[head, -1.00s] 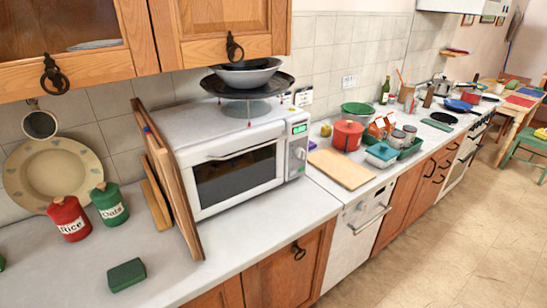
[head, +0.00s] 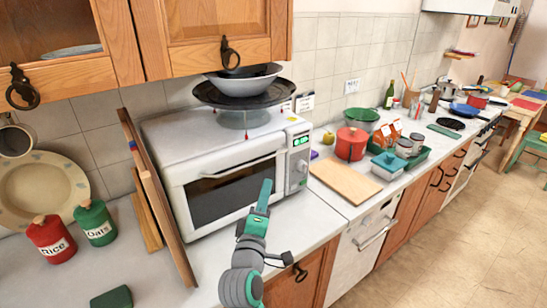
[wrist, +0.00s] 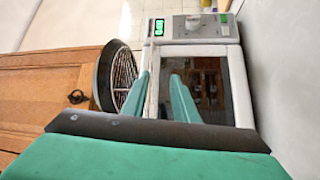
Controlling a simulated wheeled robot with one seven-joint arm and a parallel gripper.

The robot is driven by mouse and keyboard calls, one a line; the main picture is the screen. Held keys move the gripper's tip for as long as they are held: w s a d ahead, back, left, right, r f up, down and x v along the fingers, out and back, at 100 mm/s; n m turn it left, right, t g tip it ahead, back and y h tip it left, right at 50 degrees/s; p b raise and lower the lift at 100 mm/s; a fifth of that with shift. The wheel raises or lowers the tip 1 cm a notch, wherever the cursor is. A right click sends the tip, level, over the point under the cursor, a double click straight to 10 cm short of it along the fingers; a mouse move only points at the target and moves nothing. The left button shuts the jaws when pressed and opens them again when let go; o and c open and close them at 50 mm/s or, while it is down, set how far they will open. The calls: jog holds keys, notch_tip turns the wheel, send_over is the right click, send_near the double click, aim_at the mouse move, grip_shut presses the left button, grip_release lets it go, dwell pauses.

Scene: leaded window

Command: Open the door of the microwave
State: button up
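The white microwave (head: 225,150) stands on the counter with its door (head: 235,193) shut. Its bar handle (head: 238,167) runs along the top of the dark door, and the control panel is on the right. My gripper (head: 265,190) is in front of the door's right part, fingers pointing up toward it. In the wrist view the microwave (wrist: 190,29) appears turned sideways, its door (wrist: 212,88) partly hidden by my fingers. There my gripper (wrist: 160,80) is open, with a gap between its green fingers and nothing clearly held. Contact with the handle cannot be told.
A bowl (head: 243,79) on a dark pan (head: 243,95) sits on top of the microwave. Wooden boards (head: 160,200) lean at its left. A wooden board (head: 345,181) lies right of it. Wall cupboards (head: 200,30) hang above. The floor at right is clear.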

jog(key=w+d+r, duration=0.2)
jog(key=w+r, duration=0.1)
jog(key=w, duration=0.8)
jog(key=shift+w+r+n, duration=0.3)
jog(key=shift+w, duration=0.1)
grip_shut()
jog(key=shift+f, duration=0.1)
dwell(1.0)
